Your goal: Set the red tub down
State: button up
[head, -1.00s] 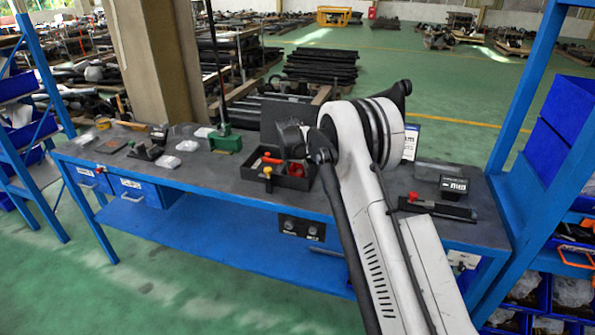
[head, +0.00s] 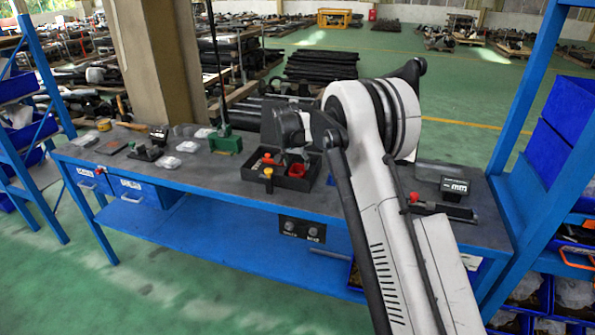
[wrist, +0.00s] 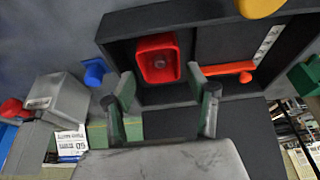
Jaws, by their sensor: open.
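The red tub (wrist: 157,58) sits inside the black tray (wrist: 130,22), near a corner; it also shows in the head view (head: 297,171). It looks upright, with its open top facing the wrist camera. My gripper (wrist: 163,88) is open, its two fingers apart at the near side of the tub in the wrist view. The fingers appear clear of the tub, with nothing between them. In the head view my wrist hides the back of the tray and the fingers are hard to make out.
An orange-handled tool (wrist: 228,69) lies in the tray beside the tub. A small blue object (wrist: 96,72) and a grey box (wrist: 60,97) are outside it. A yellow-topped object (head: 268,174) stands at the tray's front. A green base with a pole (head: 225,143) stands left.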

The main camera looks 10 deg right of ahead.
jog(key=s+r+n, duration=0.1)
jog(key=s+r, duration=1.3)
jog(key=r, duration=0.3)
jog(key=s+d+r+n+t+y, duration=0.1)
jog(key=s+r, duration=0.2)
jog(key=s, duration=0.4)
jog(key=s+d+r+n, duration=0.1)
jog(key=s+r, duration=0.2)
jog(key=s, duration=0.3)
jog(key=s+f+n+t, duration=0.1)
jog(key=s+f, duration=0.2)
jog(key=s, duration=1.1)
jog(key=s+f+n+t+y, duration=0.1)
jog(key=s+f, duration=0.2)
jog(key=s, duration=1.2)
jog(key=shift+s+d+f+n, duration=0.15)
jog(key=shift+s+f+n, duration=0.1)
jog(key=shift+f+n, duration=0.15)
